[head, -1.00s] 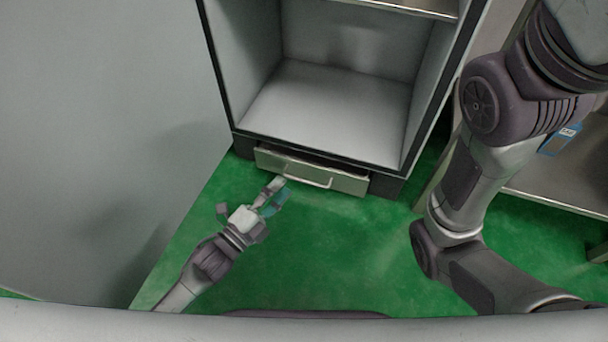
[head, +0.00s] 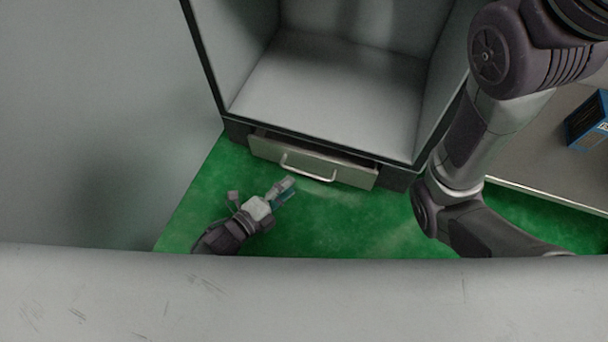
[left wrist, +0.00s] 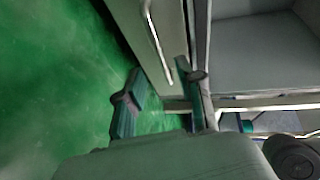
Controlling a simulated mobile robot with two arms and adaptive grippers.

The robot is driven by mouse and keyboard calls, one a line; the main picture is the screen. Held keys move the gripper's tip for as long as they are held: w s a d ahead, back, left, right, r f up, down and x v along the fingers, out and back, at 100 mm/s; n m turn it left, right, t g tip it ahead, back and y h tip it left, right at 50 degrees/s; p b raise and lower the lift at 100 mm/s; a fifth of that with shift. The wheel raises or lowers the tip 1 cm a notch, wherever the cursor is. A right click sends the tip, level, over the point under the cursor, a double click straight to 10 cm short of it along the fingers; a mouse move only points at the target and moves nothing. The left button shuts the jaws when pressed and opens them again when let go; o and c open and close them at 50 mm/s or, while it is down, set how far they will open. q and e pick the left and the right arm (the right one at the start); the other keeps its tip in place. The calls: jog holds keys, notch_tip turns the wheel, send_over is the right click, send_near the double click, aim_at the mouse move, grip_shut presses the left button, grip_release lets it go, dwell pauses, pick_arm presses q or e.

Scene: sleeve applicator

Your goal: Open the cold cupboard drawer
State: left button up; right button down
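The cold cupboard (head: 325,85) stands open-fronted ahead of me. Its low drawer (head: 345,172) has a pale front with a bar handle (head: 308,173). A dark gap above the drawer front shows it partly out. My left gripper (head: 288,188) is low over the floor, in front of the drawer and just below the handle's left end. In the left wrist view its two fingers (left wrist: 160,100) stand apart, with no object gripped. The drawer front (left wrist: 158,55) and handle (left wrist: 156,40) show just beyond them; contact is unclear. My right gripper is out of view.
A grey wall or panel (head: 90,110) stands close on the left. A metal table (head: 545,165) with a blue box (head: 588,122) is at the right, partly behind my right arm. The green floor (head: 330,215) before the drawer is clear.

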aim_at(304, 174)
pick_arm(q)
jog(key=b+x, duration=0.3)
jog(key=x, duration=0.3)
jog(key=shift+f, duration=0.15)
jog(key=shift+w+d, duration=0.35)
jog(key=shift+w, duration=0.1)
grip_shut()
